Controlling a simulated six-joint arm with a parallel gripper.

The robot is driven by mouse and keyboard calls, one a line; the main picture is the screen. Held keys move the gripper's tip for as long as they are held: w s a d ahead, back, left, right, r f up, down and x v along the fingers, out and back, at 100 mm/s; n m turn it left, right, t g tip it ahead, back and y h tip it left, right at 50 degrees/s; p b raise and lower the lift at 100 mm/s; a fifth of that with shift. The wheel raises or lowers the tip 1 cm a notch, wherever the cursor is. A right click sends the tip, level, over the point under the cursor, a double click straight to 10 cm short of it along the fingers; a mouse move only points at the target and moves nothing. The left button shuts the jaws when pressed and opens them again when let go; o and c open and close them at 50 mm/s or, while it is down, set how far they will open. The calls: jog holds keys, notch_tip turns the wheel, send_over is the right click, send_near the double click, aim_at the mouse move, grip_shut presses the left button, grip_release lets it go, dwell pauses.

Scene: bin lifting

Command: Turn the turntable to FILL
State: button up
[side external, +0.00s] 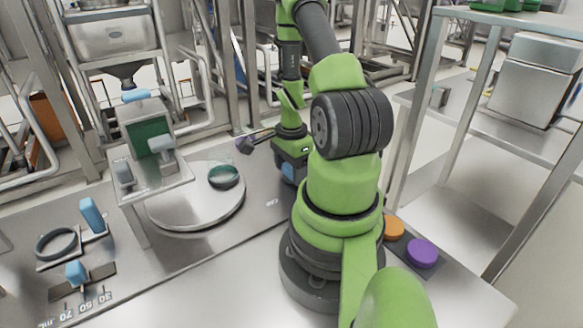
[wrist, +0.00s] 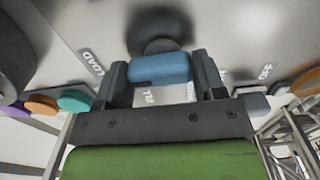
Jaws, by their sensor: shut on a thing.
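The turntable (side external: 170,216) is a round silver plate on the metal bench, left of my arm in the side view. A dark green round piece (side external: 223,177) sits on it. My gripper (wrist: 162,75) is shut on a blue handle (wrist: 160,68), which fills the space between the dark fingers. In the side view my gripper (side external: 290,160) points down at the bench, right of the turntable and apart from it.
A metal stand (side external: 150,185) with a green panel overhangs the turntable's left side. Blue-handled controls (side external: 91,215) are at the bench's left. Orange (side external: 394,229) and purple (side external: 422,253) buttons are right of my base. A shelf frame (side external: 470,130) stands on the right.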

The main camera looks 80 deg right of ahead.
jog(key=shift+n, duration=0.3)
jog(key=n, duration=0.6)
jog(key=shift+d, duration=0.1)
jog(key=n, duration=0.6)
jog(key=shift+d, duration=0.1)
jog(key=shift+n, duration=0.3)
jog(key=o, duration=0.9)
notch_tip(320, 180, up, 10)
dwell(0.3)
